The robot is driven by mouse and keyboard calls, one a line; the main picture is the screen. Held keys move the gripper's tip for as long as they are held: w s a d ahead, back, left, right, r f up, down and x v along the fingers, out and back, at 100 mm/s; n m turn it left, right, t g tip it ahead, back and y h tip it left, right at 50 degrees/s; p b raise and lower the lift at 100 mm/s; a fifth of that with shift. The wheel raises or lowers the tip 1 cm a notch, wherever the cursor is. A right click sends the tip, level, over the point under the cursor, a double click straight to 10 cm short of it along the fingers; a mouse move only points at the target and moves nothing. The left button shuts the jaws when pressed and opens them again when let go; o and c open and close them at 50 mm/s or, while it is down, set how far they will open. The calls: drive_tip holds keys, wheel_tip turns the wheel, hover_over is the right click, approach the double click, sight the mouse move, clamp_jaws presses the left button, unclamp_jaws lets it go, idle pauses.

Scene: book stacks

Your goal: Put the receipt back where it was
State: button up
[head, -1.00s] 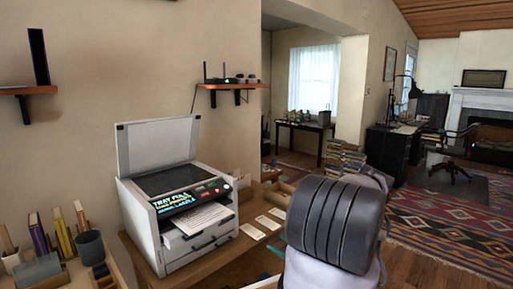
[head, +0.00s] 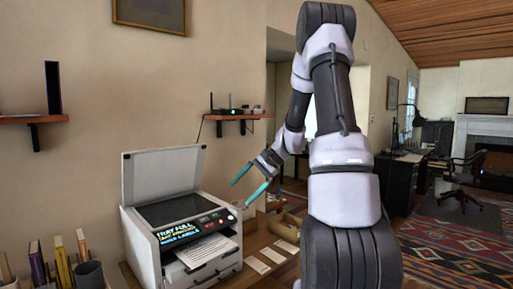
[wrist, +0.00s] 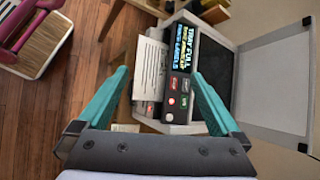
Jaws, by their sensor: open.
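A white printer (head: 185,222) with its lid raised stands on the wooden table. Its screen (head: 178,228) reads "TRAY FULL" above smaller lines. A white printed sheet (head: 203,250) lies in its front tray; it also shows in the wrist view (wrist: 151,72). Several pale slips, one of them here (head: 257,265), lie on the table to the printer's right. I cannot tell which paper is the receipt. My gripper (head: 240,195) is open with nothing between its teal fingers. It hangs above the printer's front right part, and the wrist view (wrist: 160,74) looks down on the control buttons.
Books (head: 60,262) and a dark grey cup (head: 90,273) stand to the printer's left. Wall shelves (head: 240,117) hang behind. A small tan box (head: 285,228) sits on the table behind the slips. The wrist view shows wooden floor (wrist: 75,80) beside the table.

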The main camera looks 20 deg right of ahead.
drive_tip(key=s+a+r+n+t+h, duration=0.2)
drive_tip(key=s+r+n+h, duration=0.1)
drive_tip(key=s+r, duration=0.6)
drive_tip(key=s+a+r+n+t+h, duration=0.3)
drive_tip(key=s+r, duration=0.6)
drive_tip(key=s, duration=0.5)
drive_tip(key=shift+a+n+h, duration=0.3)
drive_tip(key=shift+n+h, duration=0.1)
drive_tip(key=shift+n, duration=0.2)
